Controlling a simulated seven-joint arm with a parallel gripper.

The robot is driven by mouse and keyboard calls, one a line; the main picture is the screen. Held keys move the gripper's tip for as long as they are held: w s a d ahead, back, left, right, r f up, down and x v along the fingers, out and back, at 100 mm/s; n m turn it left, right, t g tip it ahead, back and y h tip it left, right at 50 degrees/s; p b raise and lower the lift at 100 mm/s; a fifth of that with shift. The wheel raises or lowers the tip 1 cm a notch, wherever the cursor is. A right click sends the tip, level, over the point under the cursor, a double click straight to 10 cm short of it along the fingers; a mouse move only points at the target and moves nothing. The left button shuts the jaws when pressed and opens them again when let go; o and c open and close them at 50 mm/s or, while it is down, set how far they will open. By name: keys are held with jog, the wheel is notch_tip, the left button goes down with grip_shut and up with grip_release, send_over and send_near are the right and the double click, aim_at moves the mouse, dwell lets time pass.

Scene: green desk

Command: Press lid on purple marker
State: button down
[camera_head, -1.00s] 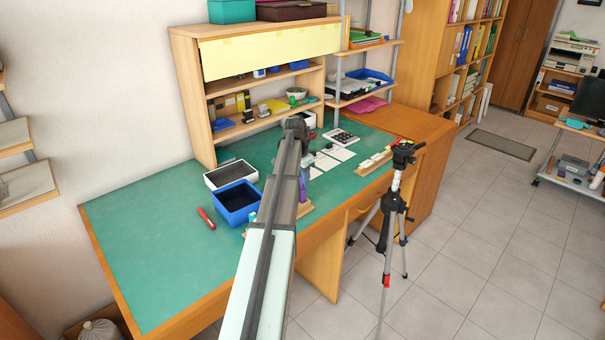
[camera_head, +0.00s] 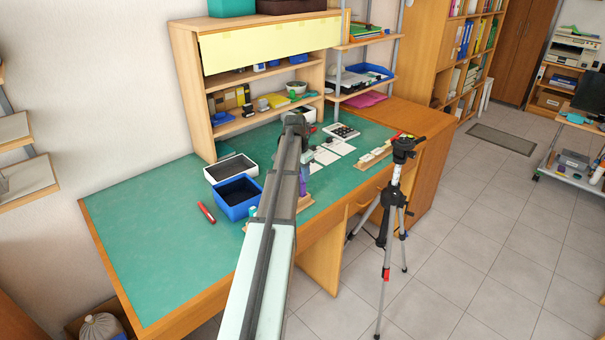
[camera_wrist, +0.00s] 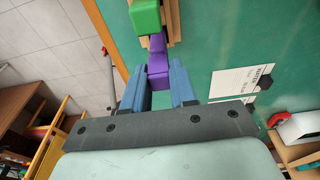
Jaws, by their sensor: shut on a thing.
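In the wrist view, my gripper (camera_wrist: 160,78) has its two blue fingers shut on a purple block-shaped piece, which looks like the lid (camera_wrist: 158,72). A second purple piece, which looks like the purple marker (camera_wrist: 157,44), is right beside it, at the wooden holder (camera_wrist: 173,22). The two purple pieces look in line or touching. I cannot tell whether they are joined. A green block-like piece (camera_wrist: 145,15) sits farther along the same holder. In the head view my arm hides most of this, and only a bit of purple (camera_head: 303,187) shows beside it.
A blue bin (camera_head: 238,198), a white-rimmed bin (camera_head: 231,169) and a red marker (camera_head: 206,212) are on the green desk (camera_head: 150,245) left of my arm. White cards (camera_head: 340,147) and another wooden holder (camera_head: 376,158) lie to the right. A tripod (camera_head: 388,220) stands before the desk.

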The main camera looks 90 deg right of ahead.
jog(key=shift+f, duration=0.6)
dwell(1.2)
jog(key=c, duration=0.8)
grip_release()
jog(key=shift+o, duration=0.3)
jog(key=o, duration=0.4)
jog(key=shift+r, duration=0.15)
jog(key=shift+r, duration=2.9)
